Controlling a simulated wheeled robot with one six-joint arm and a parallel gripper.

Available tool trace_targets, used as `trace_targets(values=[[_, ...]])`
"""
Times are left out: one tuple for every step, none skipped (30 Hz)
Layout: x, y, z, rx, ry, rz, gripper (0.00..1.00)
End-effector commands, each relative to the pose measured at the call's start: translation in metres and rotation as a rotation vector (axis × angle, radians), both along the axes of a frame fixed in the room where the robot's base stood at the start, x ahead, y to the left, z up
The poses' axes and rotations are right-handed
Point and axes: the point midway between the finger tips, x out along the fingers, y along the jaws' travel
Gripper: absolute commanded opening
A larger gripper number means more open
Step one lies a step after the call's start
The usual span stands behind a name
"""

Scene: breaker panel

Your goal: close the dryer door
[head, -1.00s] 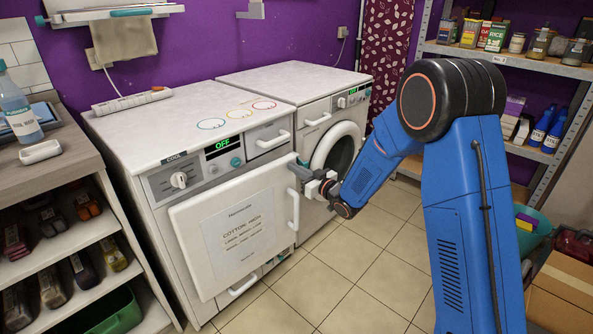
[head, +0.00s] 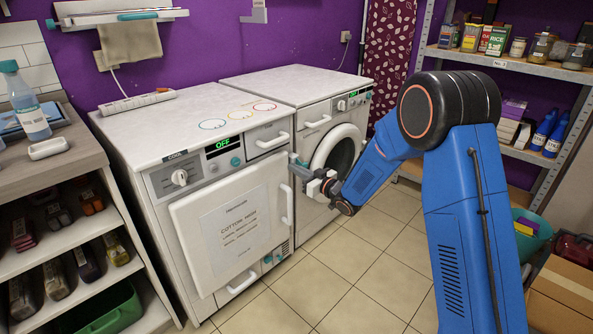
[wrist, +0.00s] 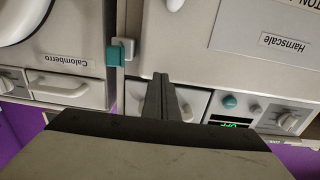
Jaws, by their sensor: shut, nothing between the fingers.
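The dryer (head: 160,118) is the left white machine, its display reading OFF. Its square white door (head: 190,232) carries a paper label and a vertical white handle (head: 287,205) at the right edge. The door lies close against the front; I cannot tell whether it is fully flush. My gripper (head: 297,168) is shut and empty at the door's upper right corner. In the wrist view, which is upside down, my shut dark fingers (wrist: 160,97) overlap the edge of the door (wrist: 205,72). Contact with the door is not clear.
A second white machine (head: 283,78) with a round door (head: 340,155) stands close on the right. A wooden shelf unit (head: 95,165) is at left, a metal rack (head: 500,62) at back right. The tiled floor (head: 350,262) in front is clear.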

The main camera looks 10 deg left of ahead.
Motion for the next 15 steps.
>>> trace_targets(values=[[0.000, 0.001, 0.000, 0.000, 0.000, 0.000, 0.00], [0.000, 0.001, 0.000, 0.000, 0.000, 0.000, 0.00], [-0.003, -0.004, 0.000, 0.000, 0.000, -0.001, 0.00], [-0.005, -0.007, 0.000, 0.000, 0.000, -0.001, 0.00], [-0.007, -0.010, 0.000, 0.000, 0.000, -0.001, 0.00], [-0.010, -0.014, 0.000, 0.000, 0.000, -0.002, 0.00], [-0.012, -0.016, 0.000, 0.000, 0.001, -0.002, 0.00], [-0.014, -0.019, 0.000, 0.000, 0.001, -0.002, 0.00], [-0.017, -0.023, 0.000, 0.000, 0.001, -0.002, 0.00], [-0.019, -0.026, 0.000, 0.001, 0.001, -0.002, 0.00], [-0.022, -0.029, 0.000, 0.001, 0.001, -0.001, 0.00], [-0.025, -0.033, 0.000, 0.000, 0.001, -0.001, 0.00], [-0.028, -0.037, 0.000, 0.000, 0.001, -0.001, 0.00], [-0.031, -0.040, 0.000, 0.000, 0.001, -0.002, 0.00], [-0.035, -0.046, 0.000, 0.000, 0.001, -0.002, 0.00]])
